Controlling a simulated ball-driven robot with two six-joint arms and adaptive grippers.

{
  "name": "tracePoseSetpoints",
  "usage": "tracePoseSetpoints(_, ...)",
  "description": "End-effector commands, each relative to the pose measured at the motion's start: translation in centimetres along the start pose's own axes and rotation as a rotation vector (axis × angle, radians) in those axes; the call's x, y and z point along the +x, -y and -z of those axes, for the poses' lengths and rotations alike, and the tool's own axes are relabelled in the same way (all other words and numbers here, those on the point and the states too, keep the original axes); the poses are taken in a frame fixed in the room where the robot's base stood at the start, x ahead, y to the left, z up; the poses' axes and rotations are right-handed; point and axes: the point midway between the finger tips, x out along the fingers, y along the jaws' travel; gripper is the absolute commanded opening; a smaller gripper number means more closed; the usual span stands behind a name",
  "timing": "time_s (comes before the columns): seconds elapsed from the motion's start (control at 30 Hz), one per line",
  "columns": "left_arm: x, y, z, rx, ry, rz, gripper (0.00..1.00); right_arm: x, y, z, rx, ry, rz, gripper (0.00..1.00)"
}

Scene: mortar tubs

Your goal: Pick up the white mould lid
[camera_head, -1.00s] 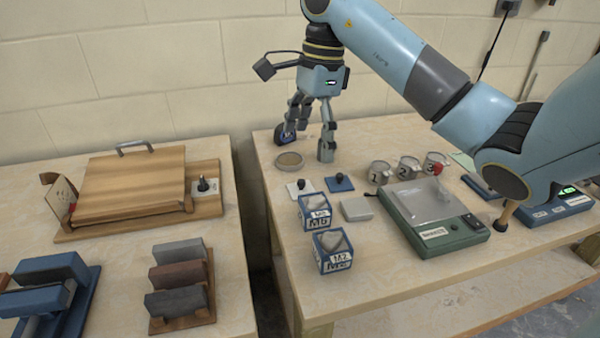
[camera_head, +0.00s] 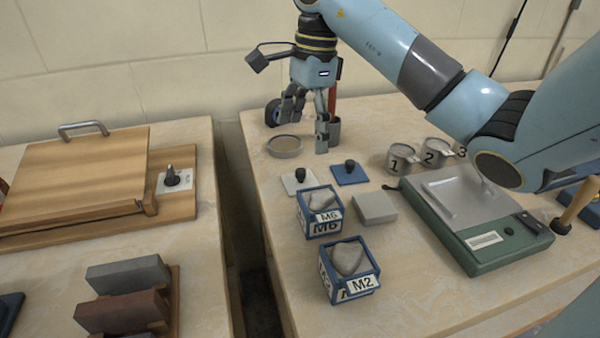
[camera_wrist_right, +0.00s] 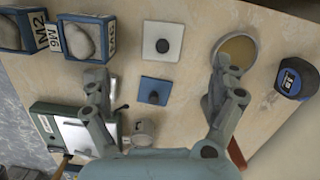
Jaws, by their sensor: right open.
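The white mould lid (camera_head: 291,184) is a small flat square plate with a black knob. It lies on the right table behind the M6 cube mould (camera_head: 322,226). It also shows in the right wrist view (camera_wrist_right: 151,34), beyond my fingertips and unobstructed. My right gripper (camera_head: 303,128) points down, open and empty, above the table behind the lid, near the round dish (camera_head: 285,152). In the right wrist view the open fingers (camera_wrist_right: 160,74) are spread on either side, with a blue lid (camera_wrist_right: 155,98) between them. My left gripper is out of view.
Beside the white lid lie the blue lid (camera_head: 353,178) and a grey block (camera_head: 374,208). The M2 mould (camera_head: 350,284) stands in front. Numbered cups (camera_head: 402,164) and a green scale (camera_head: 497,258) are to the right. A tape measure (camera_wrist_right: 290,82) lies past the dish.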

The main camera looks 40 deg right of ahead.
Motion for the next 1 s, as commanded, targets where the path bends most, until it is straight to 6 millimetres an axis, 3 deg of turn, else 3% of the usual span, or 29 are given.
tracePoseSetpoints(0.1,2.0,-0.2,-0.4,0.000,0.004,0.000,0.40,2.2,0.0,0.1,0.000,0.000,-0.001,0.94)
tracePoseSetpoints(0.27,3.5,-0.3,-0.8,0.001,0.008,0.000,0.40,4.6,0.0,0.1,0.000,0.000,-0.003,0.94)
tracePoseSetpoints(0.43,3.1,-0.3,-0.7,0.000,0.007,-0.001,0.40,6.0,0.1,0.3,0.002,0.000,-0.004,0.94)
tracePoseSetpoints(0.63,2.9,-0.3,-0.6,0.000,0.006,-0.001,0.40,9.0,0.4,0.6,0.002,0.001,-0.003,0.94)
tracePoseSetpoints(0.93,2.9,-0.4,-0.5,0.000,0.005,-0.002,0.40,9.8,0.4,0.6,-0.001,0.000,0.000,0.94)
tracePoseSetpoints(1.0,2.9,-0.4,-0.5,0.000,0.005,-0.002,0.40,9.8,0.4,0.6,-0.001,0.000,0.000,0.87)
